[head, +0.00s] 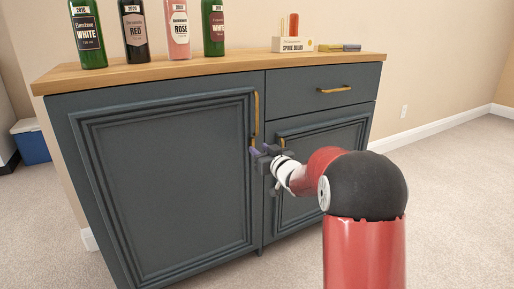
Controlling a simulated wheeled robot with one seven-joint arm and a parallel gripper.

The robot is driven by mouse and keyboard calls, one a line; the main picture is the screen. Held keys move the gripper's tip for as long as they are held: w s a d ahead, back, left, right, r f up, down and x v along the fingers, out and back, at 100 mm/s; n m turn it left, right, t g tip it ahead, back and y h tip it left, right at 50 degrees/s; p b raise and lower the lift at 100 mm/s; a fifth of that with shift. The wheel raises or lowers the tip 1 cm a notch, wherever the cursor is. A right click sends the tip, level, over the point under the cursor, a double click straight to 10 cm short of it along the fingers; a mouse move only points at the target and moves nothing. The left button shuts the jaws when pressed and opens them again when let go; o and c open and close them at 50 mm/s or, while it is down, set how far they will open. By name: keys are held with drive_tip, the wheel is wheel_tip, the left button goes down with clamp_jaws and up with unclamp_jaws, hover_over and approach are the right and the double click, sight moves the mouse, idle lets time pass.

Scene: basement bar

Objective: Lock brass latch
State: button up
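A dark blue-grey cabinet (170,185) with a wooden top stands ahead of me. Its left door and right door (340,142) look closed, and the drawer (312,98) above the right door looks shut. My gripper (259,152) is at the seam between the doors, just below the left door's upright brass handle (256,112). I cannot make out a brass latch; the gripper and wrist cover part of the seam. Whether the fingers are apart or hold anything is too small to tell.
Several bottles (133,30) stand along the left of the wooden top (245,61). The drawer has a brass handle (335,89). A blue cooler (32,145) is at far left. The carpet on the right is clear.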

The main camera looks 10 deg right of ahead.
sight(254, 144)
drive_tip(key=shift+x, duration=2.2)
clamp_jaws()
